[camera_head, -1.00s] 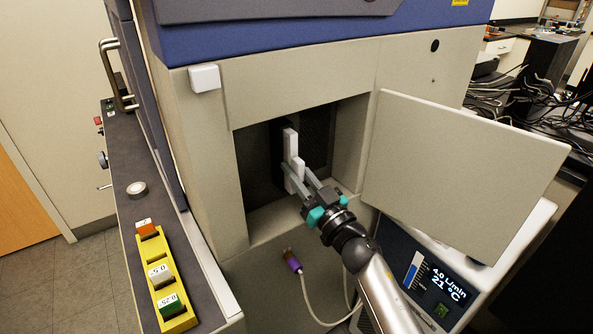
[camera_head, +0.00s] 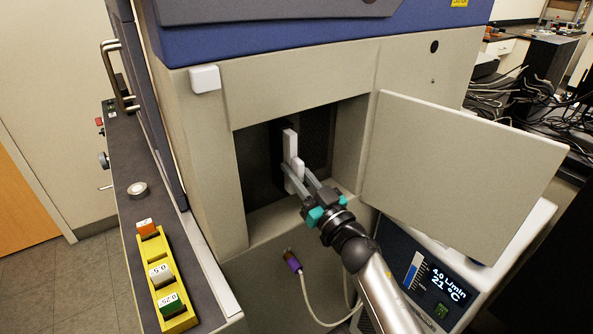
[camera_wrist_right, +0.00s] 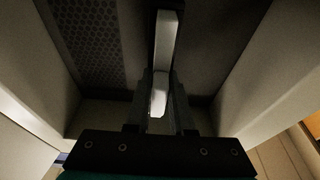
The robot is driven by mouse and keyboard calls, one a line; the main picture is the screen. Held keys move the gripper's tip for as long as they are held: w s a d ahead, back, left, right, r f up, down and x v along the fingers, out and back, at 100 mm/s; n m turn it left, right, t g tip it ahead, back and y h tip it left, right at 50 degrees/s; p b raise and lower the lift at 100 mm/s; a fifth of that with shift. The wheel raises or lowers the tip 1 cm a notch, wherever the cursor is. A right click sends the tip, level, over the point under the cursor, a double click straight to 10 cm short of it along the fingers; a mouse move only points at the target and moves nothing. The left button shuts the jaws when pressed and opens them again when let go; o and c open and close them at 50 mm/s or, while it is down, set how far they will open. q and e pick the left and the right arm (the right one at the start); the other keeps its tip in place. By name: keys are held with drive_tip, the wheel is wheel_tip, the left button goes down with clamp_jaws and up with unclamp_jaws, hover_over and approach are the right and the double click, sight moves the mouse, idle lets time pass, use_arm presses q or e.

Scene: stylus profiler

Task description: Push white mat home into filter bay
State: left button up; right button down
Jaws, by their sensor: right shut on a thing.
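The white mat (camera_head: 290,147) stands upright as a narrow white piece inside the open filter bay (camera_head: 259,178). My right gripper (camera_head: 296,177) reaches into the bay from the front and is shut on the mat's near, lower part. In the right wrist view the mat (camera_wrist_right: 165,38) runs away from my fingers (camera_wrist_right: 159,108) against a dark slot at the back of the bay. A mesh panel (camera_wrist_right: 93,40) lies to its left. How deep the mat sits in the slot cannot be told. My left gripper is not in view.
The bay's door (camera_head: 460,175) hangs open to the right. A chiller with a lit display (camera_head: 435,285) stands below it. A purple-ended cable (camera_head: 292,260) hangs under the opening. A yellow rack (camera_head: 161,272) with labelled blocks is on the left ledge.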

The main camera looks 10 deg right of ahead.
sight(302, 174)
drive_tip(key=shift+r, duration=0.15)
drive_tip(key=shift+s, duration=0.2)
drive_tip(key=shift+s+d+p, duration=0.25)
drive_tip(key=shift+s+p, duration=0.1)
drive_tip(key=shift+s, duration=0.25)
drive_tip(key=shift+s+d+p, duration=0.25)
drive_tip(key=shift+s+p, duration=0.05)
drive_tip(key=shift+s, duration=0.35)
drive_tip(key=shift+s+d+p, duration=0.25)
drive_tip(key=shift+s+p, duration=0.1)
drive_tip(key=shift+s, duration=0.25)
drive_tip(key=c, duration=1.3)
unclamp_jaws()
clamp_jaws()
drive_tip(key=shift+w+a, duration=0.1)
drive_tip(key=shift+w, duration=0.1)
